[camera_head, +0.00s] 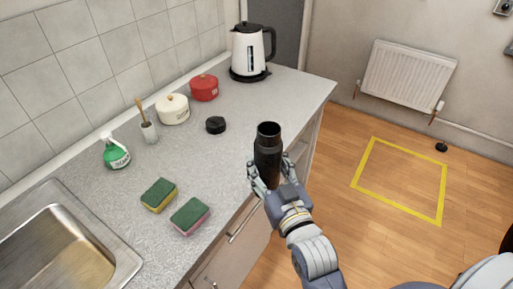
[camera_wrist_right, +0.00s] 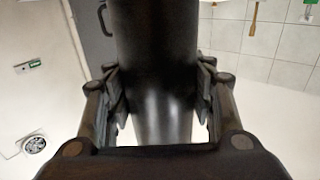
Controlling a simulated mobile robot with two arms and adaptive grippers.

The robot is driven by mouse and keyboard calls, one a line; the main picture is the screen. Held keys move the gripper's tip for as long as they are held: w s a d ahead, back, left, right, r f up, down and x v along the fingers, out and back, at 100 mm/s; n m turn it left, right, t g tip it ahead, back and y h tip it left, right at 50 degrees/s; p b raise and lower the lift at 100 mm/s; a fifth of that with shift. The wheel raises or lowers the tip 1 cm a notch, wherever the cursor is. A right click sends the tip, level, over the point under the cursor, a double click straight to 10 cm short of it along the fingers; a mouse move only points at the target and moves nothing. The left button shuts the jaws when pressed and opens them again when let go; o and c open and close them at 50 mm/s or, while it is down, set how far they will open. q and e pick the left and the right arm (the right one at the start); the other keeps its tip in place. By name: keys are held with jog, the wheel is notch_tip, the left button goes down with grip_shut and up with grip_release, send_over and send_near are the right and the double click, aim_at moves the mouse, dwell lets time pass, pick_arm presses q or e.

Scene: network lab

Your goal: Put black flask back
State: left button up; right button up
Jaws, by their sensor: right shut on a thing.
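The black flask (camera_head: 268,150) is upright, with its open top showing no lid, near the front edge of the counter in the head view. My right gripper (camera_head: 267,180) is shut on its lower part. In the right wrist view the flask (camera_wrist_right: 155,60) stands between the two fingers of the right gripper (camera_wrist_right: 160,100). I cannot tell whether its base touches the counter. A round black lid-like piece (camera_head: 215,125) lies on the counter to the left of the flask. My left gripper is not in view.
A kettle (camera_head: 250,52) stands at the counter's far end. Two sponges (camera_head: 159,195) (camera_head: 190,216) lie near the sink (camera_head: 62,250). Yellow tape (camera_head: 398,149) marks the floor.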

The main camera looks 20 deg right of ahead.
jog(key=w+f+p, duration=0.1)
jog(key=w, duration=0.5)
jog(key=w+d+f+p, duration=0.1)
jog(key=w, duration=0.6)
jog(key=w+d+f+p, duration=0.1)
jog(key=w, duration=0.6)
jog(key=shift+w+d+f, duration=0.1)
jog(key=shift+w+f, duration=0.1)
jog(key=shift+w, duration=0.05)
jog(key=shift+f, duration=0.15)
jog(key=o, duration=1.3)
jog(key=shift+o, duration=0.2)
